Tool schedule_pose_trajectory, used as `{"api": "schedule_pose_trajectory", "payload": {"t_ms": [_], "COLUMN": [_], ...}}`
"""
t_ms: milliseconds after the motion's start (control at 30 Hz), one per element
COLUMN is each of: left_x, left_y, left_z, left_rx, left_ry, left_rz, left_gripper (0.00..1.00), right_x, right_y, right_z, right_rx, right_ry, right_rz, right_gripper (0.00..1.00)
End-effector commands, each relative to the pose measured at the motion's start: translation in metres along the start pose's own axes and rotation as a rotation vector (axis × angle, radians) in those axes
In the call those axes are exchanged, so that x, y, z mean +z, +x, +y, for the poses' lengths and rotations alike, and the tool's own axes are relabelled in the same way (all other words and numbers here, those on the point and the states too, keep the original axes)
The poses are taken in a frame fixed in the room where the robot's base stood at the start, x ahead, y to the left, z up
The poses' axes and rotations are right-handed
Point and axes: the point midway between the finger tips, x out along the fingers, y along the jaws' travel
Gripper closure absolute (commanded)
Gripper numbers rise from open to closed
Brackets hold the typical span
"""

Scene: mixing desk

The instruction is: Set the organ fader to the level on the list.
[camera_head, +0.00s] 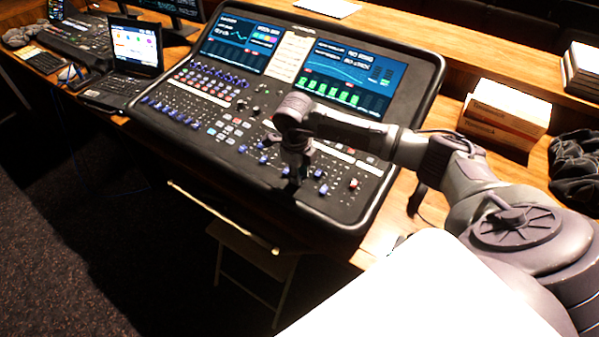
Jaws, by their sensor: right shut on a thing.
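The mixing desk (345,215) is a wide dark console with rows of blue fader caps. My right gripper (293,183) points down at the fader bank in its lower right part and is shut on a fader cap, which the fingers mostly hide. Blue caps show beside it, one at its right (323,189) and one at its left (262,160). I cannot read any labels, so I cannot tell which fader is the organ. A pale sheet with small lines of text (290,57), possibly the list, sits between the two screens; its writing is too small to read. My left gripper is out of view.
The desk's left screen (240,43) and right screen (350,78) are lit. An open laptop (135,48) stands left of the desk. Boxes (505,112) and dark cloth (577,165) lie at the right. A folding stool (255,255) stands below the front edge.

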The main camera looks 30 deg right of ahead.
Motion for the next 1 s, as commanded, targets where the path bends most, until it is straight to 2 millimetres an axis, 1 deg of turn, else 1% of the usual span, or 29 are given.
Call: {"api": "schedule_pose_trajectory", "payload": {"t_ms": [167, 233, 333, 400, 500, 733, 767, 800, 900, 1000], "left_x": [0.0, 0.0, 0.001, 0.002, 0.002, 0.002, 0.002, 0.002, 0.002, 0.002], "left_y": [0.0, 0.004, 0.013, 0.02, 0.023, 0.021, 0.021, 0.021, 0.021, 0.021], "left_z": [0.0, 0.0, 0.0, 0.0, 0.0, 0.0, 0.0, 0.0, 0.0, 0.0], "left_rx": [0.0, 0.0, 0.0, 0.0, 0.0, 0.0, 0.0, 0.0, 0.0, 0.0], "left_ry": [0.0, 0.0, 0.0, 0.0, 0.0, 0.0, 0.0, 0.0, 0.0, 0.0], "left_rz": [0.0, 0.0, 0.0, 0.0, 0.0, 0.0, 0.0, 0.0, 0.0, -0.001], "left_gripper": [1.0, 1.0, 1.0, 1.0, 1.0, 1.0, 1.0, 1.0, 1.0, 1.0], "right_x": [0.0, 0.0, 0.0, 0.001, 0.0, 0.0, 0.0, 0.0, 0.0, 0.0], "right_y": [0.0, 0.001, 0.004, 0.004, 0.002, 0.0, 0.0, 0.0, 0.0, 0.0], "right_z": [-0.001, -0.004, -0.017, -0.029, -0.039, -0.038, -0.038, -0.038, -0.038, -0.038], "right_rx": [0.0, -0.002, -0.003, -0.004, -0.002, 0.0, 0.0, 0.0, 0.0, 0.0], "right_ry": [0.0, 0.001, 0.003, 0.004, 0.001, -0.001, -0.001, -0.001, -0.001, -0.001], "right_rz": [0.0, 0.0, 0.001, 0.001, 0.001, 0.002, 0.002, 0.002, 0.002, 0.002], "right_gripper": [1.0, 1.0, 1.0, 1.0, 1.0, 1.0, 0.73, 0.66, 0.5, 0.5]}}
